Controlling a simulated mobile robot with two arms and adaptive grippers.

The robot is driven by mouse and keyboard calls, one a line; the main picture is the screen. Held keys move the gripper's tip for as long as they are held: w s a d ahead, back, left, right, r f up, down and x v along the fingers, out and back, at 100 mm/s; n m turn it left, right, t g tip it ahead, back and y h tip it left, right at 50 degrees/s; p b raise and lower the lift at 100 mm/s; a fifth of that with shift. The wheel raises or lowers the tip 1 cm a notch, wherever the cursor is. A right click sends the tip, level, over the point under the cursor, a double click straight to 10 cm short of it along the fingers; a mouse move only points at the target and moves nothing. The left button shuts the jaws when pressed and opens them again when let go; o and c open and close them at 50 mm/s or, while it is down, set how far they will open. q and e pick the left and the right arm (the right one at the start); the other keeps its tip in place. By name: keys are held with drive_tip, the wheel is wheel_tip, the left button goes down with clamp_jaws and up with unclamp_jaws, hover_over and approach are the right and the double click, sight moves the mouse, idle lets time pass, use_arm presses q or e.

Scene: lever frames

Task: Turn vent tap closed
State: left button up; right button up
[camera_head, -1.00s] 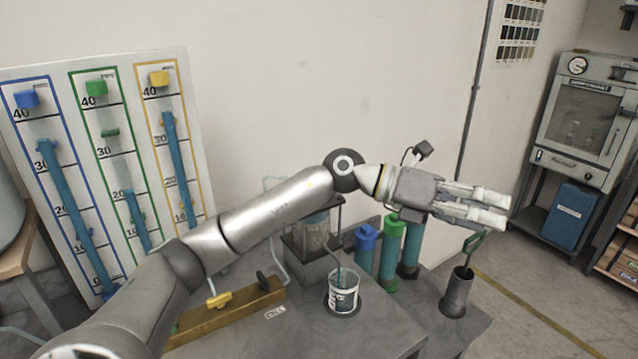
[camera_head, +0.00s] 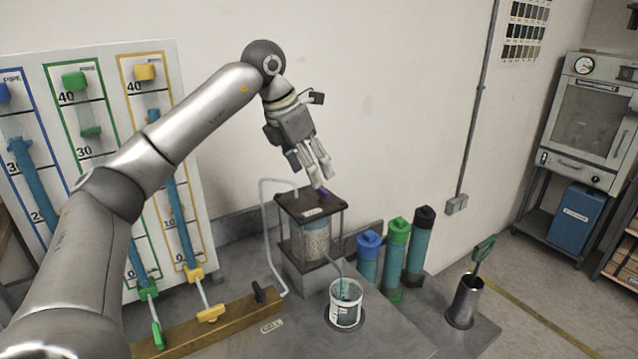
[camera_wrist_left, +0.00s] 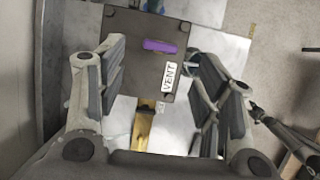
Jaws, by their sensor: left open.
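The vent tap is a small purple handle (camera_head: 322,191) on the dark top plate (camera_head: 300,204) of a clear cell filled with grey granular material (camera_head: 311,240). In the left wrist view the purple handle (camera_wrist_left: 160,46) lies crosswise near a white label reading VENT (camera_wrist_left: 170,77). My left gripper (camera_head: 324,177) points down just above the tap, fingers spread apart. In the wrist view the open fingers (camera_wrist_left: 155,95) stand on either side, with nothing between them touching the tap. My right gripper is not in view.
A cup (camera_head: 345,303) stands in front of the cell. Blue (camera_head: 368,258), green (camera_head: 395,255) and black-capped (camera_head: 420,245) cylinders stand right of it. A clear tube (camera_head: 266,230) runs from the cell to a wooden manifold (camera_head: 235,315). A measuring board (camera_head: 110,60) is behind my arm.

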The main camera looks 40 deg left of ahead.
sight(321, 189)
use_arm(q)
drive_tip(key=x, duration=0.5)
drive_tip(key=shift+w+f+p, duration=0.15)
drive_tip(key=shift+f+p, duration=0.15)
drive_tip(key=shift+p, duration=0.05)
drive_tip(key=c, duration=1)
drive_tip(key=shift+r, duration=0.1)
